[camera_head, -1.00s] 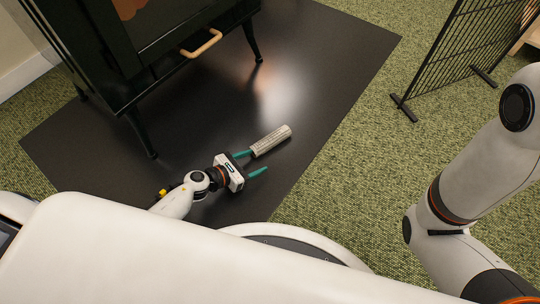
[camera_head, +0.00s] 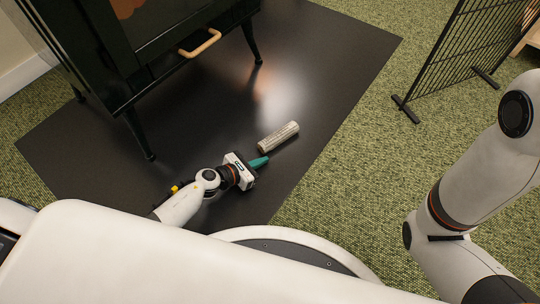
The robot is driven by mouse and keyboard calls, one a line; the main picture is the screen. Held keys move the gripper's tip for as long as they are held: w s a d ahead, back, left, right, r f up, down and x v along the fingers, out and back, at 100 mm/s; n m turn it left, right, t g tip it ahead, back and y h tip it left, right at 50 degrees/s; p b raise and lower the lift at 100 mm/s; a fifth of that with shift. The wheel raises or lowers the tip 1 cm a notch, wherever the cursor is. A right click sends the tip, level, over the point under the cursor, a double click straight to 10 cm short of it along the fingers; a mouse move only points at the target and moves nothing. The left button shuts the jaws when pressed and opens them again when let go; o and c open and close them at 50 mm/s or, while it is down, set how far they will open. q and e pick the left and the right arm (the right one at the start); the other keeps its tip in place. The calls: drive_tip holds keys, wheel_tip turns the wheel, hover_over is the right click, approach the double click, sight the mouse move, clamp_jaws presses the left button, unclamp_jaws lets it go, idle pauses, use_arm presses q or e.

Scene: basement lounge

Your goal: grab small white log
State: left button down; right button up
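The small white log (camera_head: 278,136) lies on the dark floor mat (camera_head: 330,70), right of the stove's front legs. It is pale, with greyish marks on its bark. My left gripper (camera_head: 265,159) is low over the mat, just below and left of the log in the head view. Its teal fingers appear closed together with nothing between them. A small gap shows between the fingertips and the log's near end. My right arm comes in at the right edge, and its gripper is out of the picture.
A black stove (camera_head: 150,60) with a wooden handle (camera_head: 201,43) stands on legs at the upper left, close to my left arm. A black mesh screen (camera_head: 465,45) stands on the green carpet (camera_head: 335,190) at the upper right. The mat right of the log is clear.

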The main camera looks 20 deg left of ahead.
use_arm(q)
drive_tip(key=c, duration=0.8)
unclamp_jaws()
